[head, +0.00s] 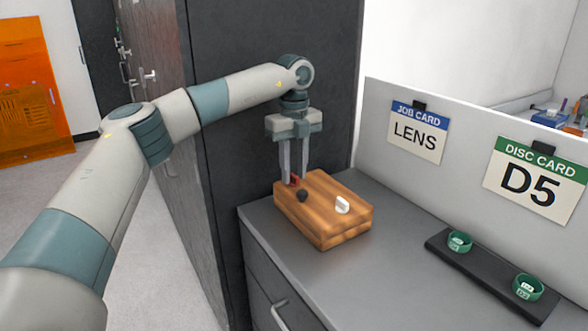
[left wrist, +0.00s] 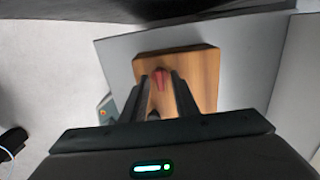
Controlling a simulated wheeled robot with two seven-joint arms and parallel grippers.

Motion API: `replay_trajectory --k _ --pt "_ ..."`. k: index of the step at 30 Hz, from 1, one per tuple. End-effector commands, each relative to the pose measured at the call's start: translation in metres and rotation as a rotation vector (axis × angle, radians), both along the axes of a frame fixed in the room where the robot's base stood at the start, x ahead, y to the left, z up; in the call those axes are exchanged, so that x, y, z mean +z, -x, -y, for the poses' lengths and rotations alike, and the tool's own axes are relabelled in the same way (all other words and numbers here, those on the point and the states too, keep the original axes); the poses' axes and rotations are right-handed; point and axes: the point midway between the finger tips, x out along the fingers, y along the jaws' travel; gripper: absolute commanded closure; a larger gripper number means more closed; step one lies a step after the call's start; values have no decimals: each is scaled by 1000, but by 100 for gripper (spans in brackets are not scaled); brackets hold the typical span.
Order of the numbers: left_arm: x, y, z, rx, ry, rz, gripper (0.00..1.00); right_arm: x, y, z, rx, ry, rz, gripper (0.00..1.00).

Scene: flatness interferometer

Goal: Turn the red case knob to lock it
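The wooden case (head: 325,222) sits on the grey cabinet top, and its top carries a red knob (head: 295,180), a black knob (head: 302,196) and a white knob (head: 342,205). My left gripper (head: 294,180) points straight down over the case's far left part, with its fingertips at the red knob. In the left wrist view the red knob (left wrist: 160,78) shows between the two finger ends on the wooden case (left wrist: 205,75). A gap shows between the fingers; contact with the knob is not clear. My right gripper is in neither view.
A black tray (head: 492,277) with two green rings (head: 459,243) lies on the cabinet top at right. A grey partition bears a LENS job card (head: 416,136) and a D5 disc card (head: 532,186). A tall dark cabinet (head: 240,110) stands close behind my left arm.

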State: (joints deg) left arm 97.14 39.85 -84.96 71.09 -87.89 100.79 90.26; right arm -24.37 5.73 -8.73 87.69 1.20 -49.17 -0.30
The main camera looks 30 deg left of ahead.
Motion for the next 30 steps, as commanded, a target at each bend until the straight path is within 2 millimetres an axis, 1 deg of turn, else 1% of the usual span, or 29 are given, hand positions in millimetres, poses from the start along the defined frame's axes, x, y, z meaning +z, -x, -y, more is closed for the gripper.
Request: replay_trajectory --k 8,12,25,30 --pt "-1 0 0 0 0 0 73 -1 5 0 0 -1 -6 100" --pt "-1 0 0 0 0 0 100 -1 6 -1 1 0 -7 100" --pt "0 0 0 -32 0 -1 100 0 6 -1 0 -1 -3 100" --pt "0 0 0 -97 0 -1 100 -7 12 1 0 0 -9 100"
